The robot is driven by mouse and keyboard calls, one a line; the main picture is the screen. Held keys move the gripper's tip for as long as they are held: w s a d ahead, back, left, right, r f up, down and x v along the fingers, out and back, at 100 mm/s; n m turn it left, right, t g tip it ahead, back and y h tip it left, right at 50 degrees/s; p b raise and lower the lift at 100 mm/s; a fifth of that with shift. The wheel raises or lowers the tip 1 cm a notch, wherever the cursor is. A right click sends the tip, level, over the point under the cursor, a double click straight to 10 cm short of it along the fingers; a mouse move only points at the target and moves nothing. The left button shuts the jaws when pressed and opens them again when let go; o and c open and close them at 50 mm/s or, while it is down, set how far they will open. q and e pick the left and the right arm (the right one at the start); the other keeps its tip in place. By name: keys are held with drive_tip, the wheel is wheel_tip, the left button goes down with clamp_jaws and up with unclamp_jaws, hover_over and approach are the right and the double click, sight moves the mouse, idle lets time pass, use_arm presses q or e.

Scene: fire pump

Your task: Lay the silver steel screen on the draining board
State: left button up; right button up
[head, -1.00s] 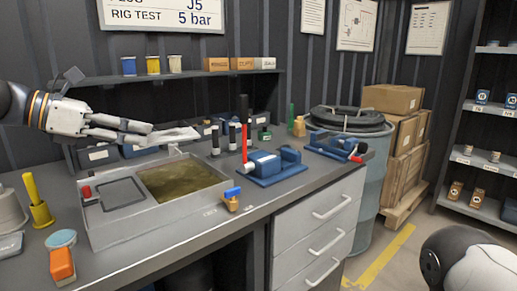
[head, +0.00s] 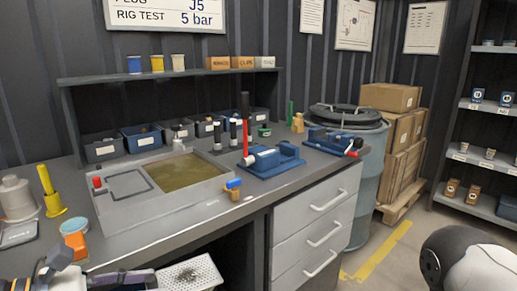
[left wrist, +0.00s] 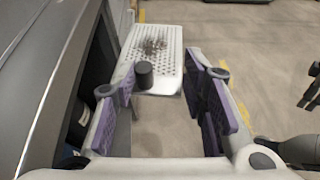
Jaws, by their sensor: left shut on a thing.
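The silver steel screen (head: 188,274), a pale perforated plate with dark specks on it, is in front of the bench at the bottom of the head view. It also shows beyond the fingertips in the left wrist view (left wrist: 155,47). My left gripper (left wrist: 162,72) is shut on it, with its purple-padded fingers well apart; the exact contact is unclear. A short dark cylinder (left wrist: 144,75) shows close to its left finger. On the bench, a flat panel with a dark square outline (head: 128,186), apparently the draining board, adjoins the tank of murky water (head: 187,170). My right gripper is out of view.
A blue vise-like fixture (head: 268,158) with a red-and-black lever stands right of the tank. A yellow post (head: 46,180) and an orange-and-blue item (head: 75,240) stand left. Bins (head: 142,137) line the back. Open floor lies right of the drawers.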

use_arm(q)
drive_tip(key=s+f, duration=0.2)
drive_tip(key=shift+s+d+f, duration=0.3)
drive_tip(key=shift+d+f, duration=0.05)
drive_tip(key=shift+d, duration=0.05)
idle(0.6)
